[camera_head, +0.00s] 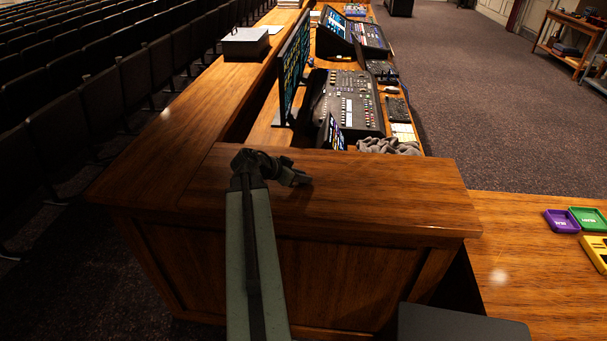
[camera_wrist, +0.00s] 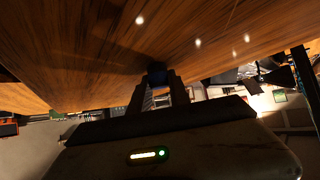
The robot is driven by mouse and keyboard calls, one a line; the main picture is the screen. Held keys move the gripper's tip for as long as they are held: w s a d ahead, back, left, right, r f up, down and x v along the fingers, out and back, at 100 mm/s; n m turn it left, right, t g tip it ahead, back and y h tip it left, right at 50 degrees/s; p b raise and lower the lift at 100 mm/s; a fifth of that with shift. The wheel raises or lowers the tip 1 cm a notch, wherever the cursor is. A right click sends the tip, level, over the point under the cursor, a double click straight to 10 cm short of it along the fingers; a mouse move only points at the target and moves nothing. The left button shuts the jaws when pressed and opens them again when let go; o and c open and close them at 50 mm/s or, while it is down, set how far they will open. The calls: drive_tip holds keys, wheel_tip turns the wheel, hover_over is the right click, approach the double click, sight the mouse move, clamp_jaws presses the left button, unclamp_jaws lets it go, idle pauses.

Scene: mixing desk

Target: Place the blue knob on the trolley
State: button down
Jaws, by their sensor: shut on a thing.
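My gripper (camera_head: 296,177) is over the near wooden desk top in the head view, at the end of my outstretched arm. In the wrist view my gripper's two fingers (camera_wrist: 157,84) are shut on a small dark blue knob (camera_wrist: 157,67) at their tips. The knob is close to the wooden surface; I cannot tell whether it touches it. The knob cannot be made out in the head view. A wooden stand with shelves (camera_head: 567,61), which may be the trolley, is at the far upper right of the head view, well away from my gripper.
The wooden desk (camera_head: 400,190) carries a mixing console (camera_head: 350,103), a monitor (camera_head: 293,65) and grey cloth (camera_head: 388,146). Purple (camera_head: 561,221), green (camera_head: 588,220) and yellow trays lie on the lower right surface. Seats fill the left. Carpet (camera_head: 470,100) at right is open.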

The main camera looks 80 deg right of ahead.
drive_tip(key=shift+f, duration=0.15)
drive_tip(key=c, duration=1.2)
unclamp_jaws()
drive_tip(key=shift+w+a+r+p, duration=0.1)
drive_tip(key=shift+r+p, duration=0.2)
drive_tip(key=shift+r, duration=0.2)
drive_tip(key=p+v, duration=0.6)
drive_tip(key=v, duration=0.5)
drive_tip(key=shift+w+d+p, duration=0.2)
drive_tip(key=shift+w+p, duration=0.2)
drive_tip(key=shift+w, duration=0.05)
